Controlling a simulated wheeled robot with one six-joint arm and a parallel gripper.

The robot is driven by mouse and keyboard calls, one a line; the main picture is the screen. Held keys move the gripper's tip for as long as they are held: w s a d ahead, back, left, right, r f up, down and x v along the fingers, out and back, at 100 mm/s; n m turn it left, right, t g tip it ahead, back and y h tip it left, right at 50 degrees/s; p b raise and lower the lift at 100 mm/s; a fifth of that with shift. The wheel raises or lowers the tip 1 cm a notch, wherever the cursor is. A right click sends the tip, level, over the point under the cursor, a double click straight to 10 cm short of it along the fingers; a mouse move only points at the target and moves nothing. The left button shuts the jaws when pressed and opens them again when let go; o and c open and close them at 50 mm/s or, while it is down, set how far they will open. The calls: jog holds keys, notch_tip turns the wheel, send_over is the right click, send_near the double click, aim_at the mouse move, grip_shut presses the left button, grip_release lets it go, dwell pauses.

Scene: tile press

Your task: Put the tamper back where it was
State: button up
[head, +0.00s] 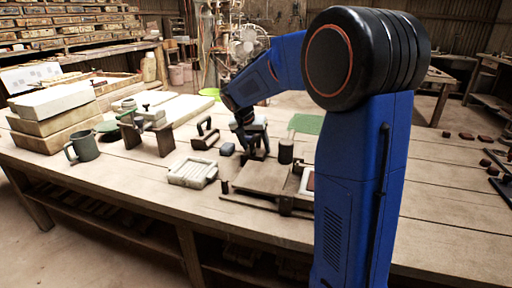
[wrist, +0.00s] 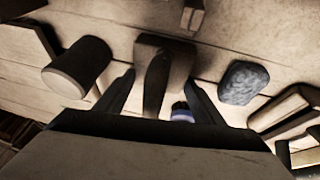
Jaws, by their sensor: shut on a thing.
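My gripper (wrist: 160,80) is shut on the tamper (wrist: 156,88), which has a dark upright handle and a brownish block at its far end.
The wooden press (head: 262,178) is in front on the bench. A green mat (head: 306,123) lies behind. Bare bench lies at the front left.

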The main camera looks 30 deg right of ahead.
jog(key=o, duration=2)
jog(key=shift+f, duration=0.1)
jog(key=v, duration=1.2)
